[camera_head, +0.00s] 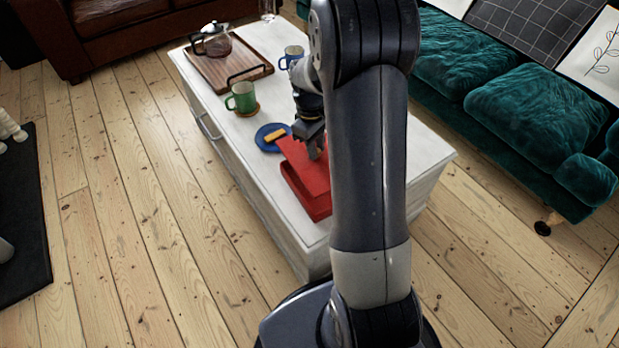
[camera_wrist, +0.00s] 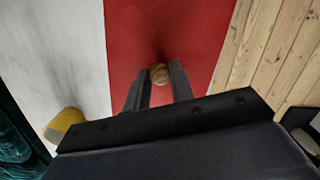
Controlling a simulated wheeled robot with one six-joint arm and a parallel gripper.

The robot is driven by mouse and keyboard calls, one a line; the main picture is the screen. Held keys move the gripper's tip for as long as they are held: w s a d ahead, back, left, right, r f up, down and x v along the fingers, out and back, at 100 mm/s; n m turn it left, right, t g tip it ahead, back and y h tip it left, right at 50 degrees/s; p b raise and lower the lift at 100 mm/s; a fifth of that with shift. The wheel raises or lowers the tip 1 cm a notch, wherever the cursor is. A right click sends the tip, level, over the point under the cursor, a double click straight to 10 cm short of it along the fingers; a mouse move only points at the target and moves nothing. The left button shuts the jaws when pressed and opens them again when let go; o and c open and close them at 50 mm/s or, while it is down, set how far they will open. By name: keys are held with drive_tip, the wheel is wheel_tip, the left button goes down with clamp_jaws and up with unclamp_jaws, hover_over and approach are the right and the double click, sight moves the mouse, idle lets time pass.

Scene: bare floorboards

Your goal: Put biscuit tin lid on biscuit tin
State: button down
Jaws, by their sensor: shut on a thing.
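The red biscuit tin (camera_head: 318,210) stands open on the near part of the white table; its far part is hidden under the lid. My gripper (camera_head: 316,152) is shut on the round wooden knob (camera_wrist: 159,73) of the red biscuit tin lid (camera_head: 291,151). The lid overlaps the tin's far end and looks offset from it, away from my base. In the wrist view the flat lid (camera_wrist: 205,35) fills the middle, with a finger on each side of the knob. I cannot tell whether the lid touches the tin.
A blue plate (camera_head: 264,147) with a yellow bar (camera_head: 276,135) lies beside the lid. Beyond are a green mug (camera_head: 241,97), a blue mug (camera_head: 292,55) and a wooden tray (camera_head: 210,73) with a glass pot (camera_head: 212,42). A yellow object (camera_wrist: 64,124) shows in the wrist view.

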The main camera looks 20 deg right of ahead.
sight(316, 167)
wheel_tip(316, 167, down, 8)
drive_tip(key=shift+f+b, duration=0.2)
drive_tip(key=shift+b, duration=0.7)
drive_tip(key=shift+f, duration=0.1)
drive_tip(key=c, duration=1.2)
unclamp_jaws()
drive_tip(key=shift+c, duration=0.2)
drive_tip(key=r+p, duration=0.1)
drive_tip(key=r, duration=0.3)
drive_tip(key=w+r+p, duration=0.1)
drive_tip(key=r, duration=0.3)
drive_tip(key=r+p, duration=0.1)
drive_tip(key=r, duration=0.3)
drive_tip(key=shift+w+a, duration=0.15)
drive_tip(key=shift+a, duration=0.2)
